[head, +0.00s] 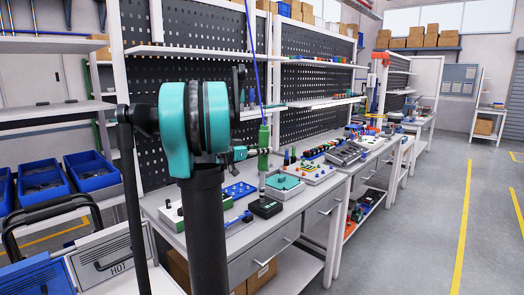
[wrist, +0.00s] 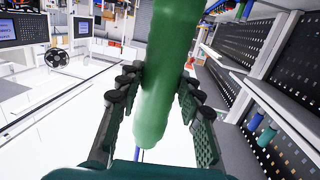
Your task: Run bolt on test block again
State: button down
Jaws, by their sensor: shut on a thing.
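A green driver (head: 264,142) hangs upright on a blue cord above the workbench in the head view. Its thin grey lower end reaches down to a small black test block (head: 266,208) on the bench. I cannot tell whether the tip touches the block, and no separate bolt can be made out. My gripper (head: 254,152) reaches the driver's body from the left. In the wrist view, the green driver body (wrist: 160,60) lies between the two fingers of my gripper (wrist: 157,82), which is shut on it.
A blue plate (head: 238,190) and a teal-topped box (head: 285,185) flank the driver on the bench (head: 240,238). Several small parts and devices stand farther right. Blue bins (head: 92,174) are at the left. The floor at the right is clear.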

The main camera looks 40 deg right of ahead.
aim_at(261, 129)
notch_tip(261, 129, up, 8)
jog(key=shift+f, duration=0.1)
dwell(0.4)
